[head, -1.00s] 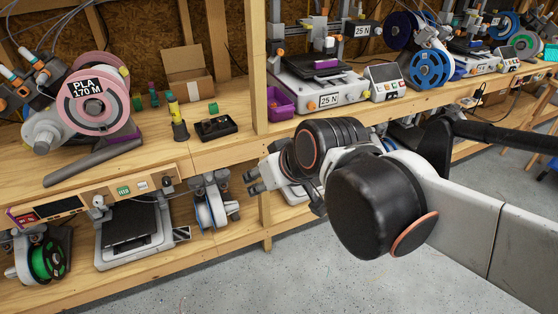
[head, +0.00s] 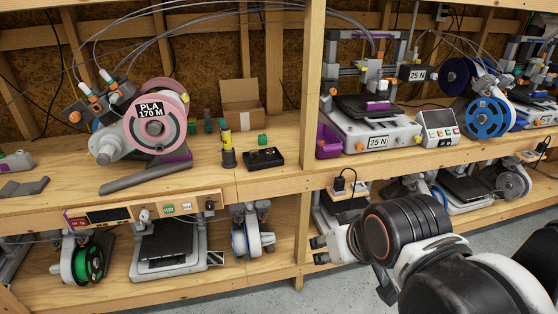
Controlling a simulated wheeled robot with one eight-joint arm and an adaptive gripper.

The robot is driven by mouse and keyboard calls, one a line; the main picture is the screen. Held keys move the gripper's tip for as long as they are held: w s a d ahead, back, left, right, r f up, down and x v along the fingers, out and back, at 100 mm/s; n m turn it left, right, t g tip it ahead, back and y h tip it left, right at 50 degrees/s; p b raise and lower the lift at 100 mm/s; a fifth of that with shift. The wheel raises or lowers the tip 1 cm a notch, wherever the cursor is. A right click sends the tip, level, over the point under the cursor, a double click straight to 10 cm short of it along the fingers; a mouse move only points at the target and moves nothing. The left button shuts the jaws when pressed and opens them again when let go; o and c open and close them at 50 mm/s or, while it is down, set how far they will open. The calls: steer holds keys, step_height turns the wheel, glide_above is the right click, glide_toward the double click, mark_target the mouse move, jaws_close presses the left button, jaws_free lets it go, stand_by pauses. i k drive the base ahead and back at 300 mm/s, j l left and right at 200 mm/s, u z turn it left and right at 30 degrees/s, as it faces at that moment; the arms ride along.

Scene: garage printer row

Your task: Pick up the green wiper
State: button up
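I cannot tell for sure which item is the green wiper. Several small green items are on the upper bench. A green block (head: 262,139) stands just behind a black tray (head: 264,158). A dark green upright piece (head: 208,122) stands near the cardboard box, with a smaller green piece (head: 193,127) to its left. My gripper (head: 318,250) is below the bench edge, to the right of and nearer than these items. Its two fingertips are apart, with nothing seen between them.
A yellow and black cylinder (head: 227,147) stands left of the tray. An open cardboard box (head: 241,105) is behind. A wooden post (head: 312,90) divides the bench from a printer (head: 370,132).

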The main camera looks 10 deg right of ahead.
mark_target(263, 140)
steer(key=i+j+z, duration=0.65)
steer(key=j, duration=0.25)
steer(key=i+j+z, duration=0.45)
steer(key=j, duration=0.35)
